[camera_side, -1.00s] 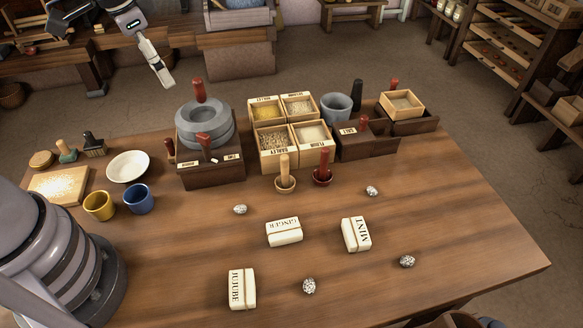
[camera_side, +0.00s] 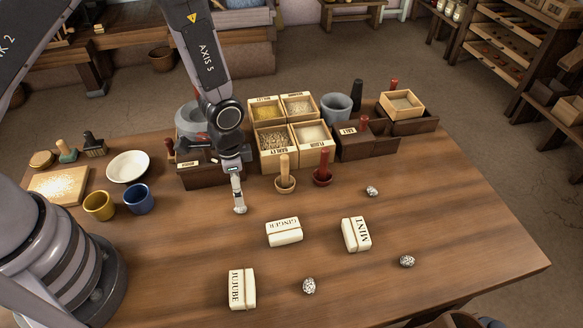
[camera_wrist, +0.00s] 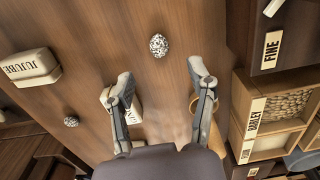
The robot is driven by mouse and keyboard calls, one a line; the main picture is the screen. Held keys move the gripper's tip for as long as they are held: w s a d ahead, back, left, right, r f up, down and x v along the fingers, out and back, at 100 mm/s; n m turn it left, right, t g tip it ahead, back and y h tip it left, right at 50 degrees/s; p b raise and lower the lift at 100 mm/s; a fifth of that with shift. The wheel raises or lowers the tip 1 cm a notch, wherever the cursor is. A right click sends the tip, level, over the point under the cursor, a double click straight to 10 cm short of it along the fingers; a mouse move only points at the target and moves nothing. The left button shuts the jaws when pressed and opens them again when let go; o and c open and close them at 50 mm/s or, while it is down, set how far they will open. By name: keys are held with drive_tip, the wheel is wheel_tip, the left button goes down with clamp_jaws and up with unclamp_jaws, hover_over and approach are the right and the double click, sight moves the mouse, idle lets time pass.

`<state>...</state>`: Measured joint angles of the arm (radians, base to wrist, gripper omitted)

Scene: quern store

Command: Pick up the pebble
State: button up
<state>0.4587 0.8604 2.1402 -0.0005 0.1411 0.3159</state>
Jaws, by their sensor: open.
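A speckled pebble (camera_wrist: 158,45) lies on the bare wood in the wrist view, just beyond my fingertips and roughly midway between them. My gripper (camera_wrist: 161,78) is open and empty, pointing down at the table. In the side view my gripper (camera_side: 239,202) is low at the spot of this pebble, which its fingertips mostly hide; I cannot tell the exact height. Other speckled pebbles lie at the right rear (camera_side: 372,191), right front (camera_side: 407,261) and front middle (camera_side: 309,286). The front one also shows at left in the wrist view (camera_wrist: 71,121).
White packets labelled ginger (camera_side: 284,232), mint (camera_side: 356,235) and jujube (camera_side: 242,289) lie nearby. A blue cup (camera_side: 138,199) is at left.

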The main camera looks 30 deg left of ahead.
sight(240, 209)
wheel_tip(240, 209, down, 6)
drive_tip(key=shift+d, duration=0.1)
drive_tip(key=c, duration=0.9)
